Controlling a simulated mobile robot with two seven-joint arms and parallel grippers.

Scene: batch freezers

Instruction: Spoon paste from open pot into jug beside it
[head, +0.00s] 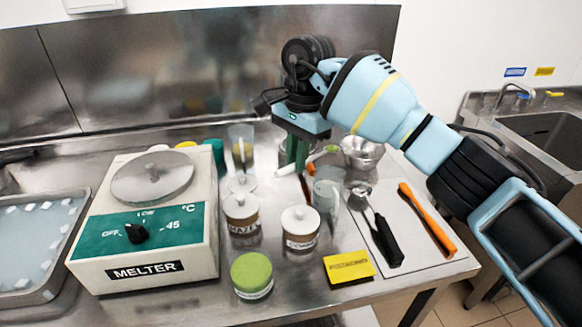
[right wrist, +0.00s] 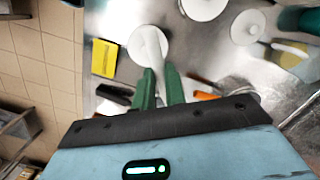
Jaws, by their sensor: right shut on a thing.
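My right gripper (head: 298,158) reaches in from the right with green fingers pointing down over the crowded middle of the steel counter. It also shows in the right wrist view (right wrist: 160,90), shut on a slim pale thing that I take for a spoon; its lower end is hard to make out. A clear jug (head: 328,190) stands just right of the fingers. Lidded pots stand in front: one marked HAZEL (head: 240,210), another with a white lid (head: 300,222), and one with a green lid (head: 252,272). I cannot make out the open pot. My left gripper is not in view.
A melter (head: 150,225) stands at left beside a tray (head: 30,285). A yellow box (head: 348,268), black-handled tool (head: 387,240) and orange-handled tool (head: 427,220) lie at front right.

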